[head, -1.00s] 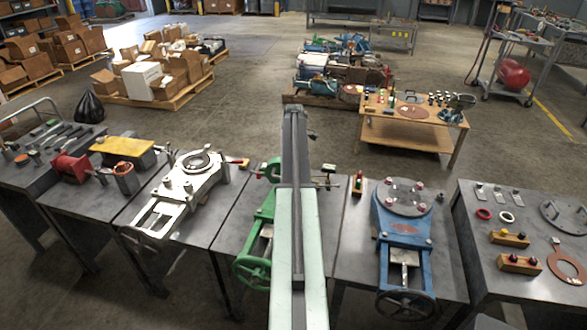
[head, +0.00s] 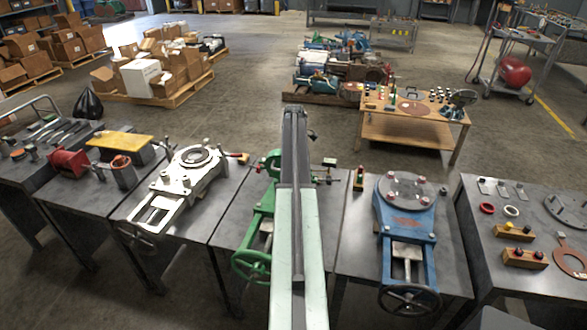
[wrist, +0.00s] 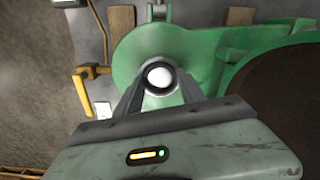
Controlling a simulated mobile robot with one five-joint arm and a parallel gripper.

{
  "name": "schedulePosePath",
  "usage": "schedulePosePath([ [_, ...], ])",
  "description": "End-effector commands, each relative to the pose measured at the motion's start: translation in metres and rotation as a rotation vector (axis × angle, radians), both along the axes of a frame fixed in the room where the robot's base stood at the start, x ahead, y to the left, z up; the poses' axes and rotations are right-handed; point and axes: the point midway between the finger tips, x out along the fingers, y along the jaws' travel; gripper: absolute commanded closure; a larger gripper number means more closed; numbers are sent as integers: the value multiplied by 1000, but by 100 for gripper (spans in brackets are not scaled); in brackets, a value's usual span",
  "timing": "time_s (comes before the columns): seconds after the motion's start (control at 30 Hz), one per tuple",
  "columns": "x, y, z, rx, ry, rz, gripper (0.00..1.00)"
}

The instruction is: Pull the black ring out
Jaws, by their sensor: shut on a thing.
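In the wrist view a dark ring (wrist: 160,94) sits around a round white end (wrist: 159,77) on the green machine (wrist: 130,50). My gripper (wrist: 160,98) is shut on this ring, with one finger at each side of it. The ring's far side and depth are hard to make out. In the head view the green machine (head: 254,235) stands on a grey table, partly hidden behind my arm, and my gripper is hidden there.
An orange-yellow handle (wrist: 84,80) sticks out left of my gripper. A brown round part (wrist: 285,90) lies to the right. A white machine (head: 165,205) and a blue machine (head: 408,225) stand on neighbouring tables. A wooden table (head: 410,130) stands behind.

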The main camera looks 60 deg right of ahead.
Motion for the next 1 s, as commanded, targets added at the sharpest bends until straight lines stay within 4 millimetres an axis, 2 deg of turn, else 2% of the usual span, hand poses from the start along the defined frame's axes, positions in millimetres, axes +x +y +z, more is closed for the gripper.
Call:
schedulePosePath([
  [0.7,0,0,35,1,-1,0,95],
  [1.0,0,0,35,1,-1,0,95],
])
